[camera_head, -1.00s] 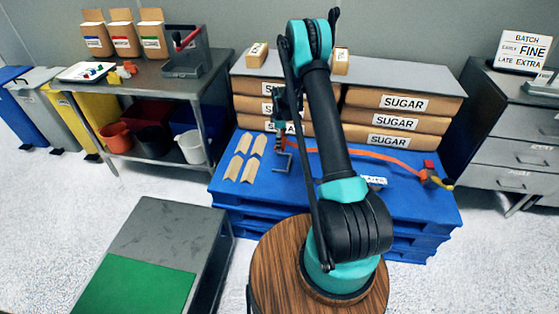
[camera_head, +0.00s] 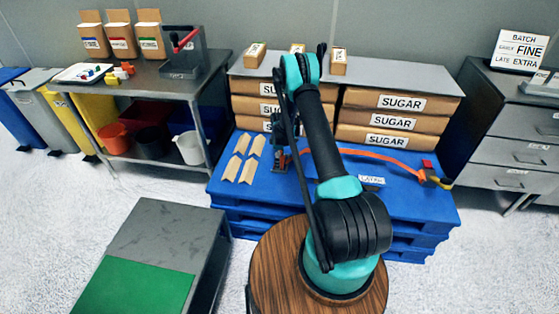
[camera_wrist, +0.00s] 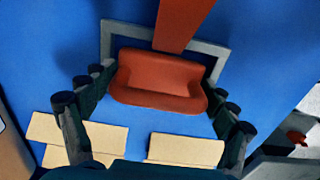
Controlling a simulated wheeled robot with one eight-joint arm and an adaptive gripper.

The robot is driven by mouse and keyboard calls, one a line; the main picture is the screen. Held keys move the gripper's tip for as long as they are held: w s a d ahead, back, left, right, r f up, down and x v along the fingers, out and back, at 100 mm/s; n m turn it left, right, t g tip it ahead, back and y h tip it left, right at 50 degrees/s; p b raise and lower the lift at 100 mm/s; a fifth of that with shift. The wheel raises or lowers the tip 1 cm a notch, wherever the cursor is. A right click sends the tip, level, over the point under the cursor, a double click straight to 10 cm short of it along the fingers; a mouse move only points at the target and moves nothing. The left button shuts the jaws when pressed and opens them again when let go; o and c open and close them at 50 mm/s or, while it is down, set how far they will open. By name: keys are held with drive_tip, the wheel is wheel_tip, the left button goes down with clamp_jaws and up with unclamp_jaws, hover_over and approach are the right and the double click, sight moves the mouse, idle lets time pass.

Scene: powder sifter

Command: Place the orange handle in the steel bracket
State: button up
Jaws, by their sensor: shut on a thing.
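The orange handle (camera_wrist: 160,80) is in the middle of the wrist view, with a flat orange strap (camera_wrist: 183,20) running up from it. My gripper (camera_wrist: 158,86) has a finger at each end of the handle and is shut on it. The grey steel bracket (camera_wrist: 125,31) shows as an angular frame around the handle's upper side. I cannot tell whether the handle touches it or hangs above it. In the head view my gripper (camera_head: 279,160) is low over the blue pallet, largely hiding the handle and bracket.
The blue pallet (camera_head: 320,200) carries several tan angle pieces (camera_head: 240,160) left of my gripper. Sugar sacks (camera_head: 400,102) are stacked behind. The strap runs right to a buckle (camera_head: 430,175) with red and yellow parts. A grey table (camera_head: 150,70) stands at the left.

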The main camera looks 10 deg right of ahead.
drive_tip(key=shift+f, duration=0.15)
drive_tip(key=o, duration=1.1)
wheel_tip(320, 180, up, 13)
drive_tip(key=shift+f, duration=0.15)
drive_tip(key=s+d+r+m+t, duration=0.1)
drive_tip(key=s+r+m, duration=0.2)
drive_tip(key=s+r, duration=0.6)
drive_tip(key=s+d+r+m+t, duration=0.1)
drive_tip(key=s+r+m, duration=0.3)
drive_tip(key=s+r, duration=0.55)
drive_tip(key=s+r+m, duration=0.1)
drive_tip(key=s+m, duration=0.1)
drive_tip(key=s, duration=0.5)
drive_tip(key=s+d+r+m+t, duration=0.1)
drive_tip(key=s+r+m, duration=0.1)
drive_tip(key=s, duration=0.6)
drive_tip(key=s+d+r+m+t, duration=0.1)
drive_tip(key=s+r+m, duration=0.1)
drive_tip(key=s, duration=0.6)
drive_tip(key=shift+s+r+m, duration=0.1)
drive_tip(key=shift+m, duration=0.6)
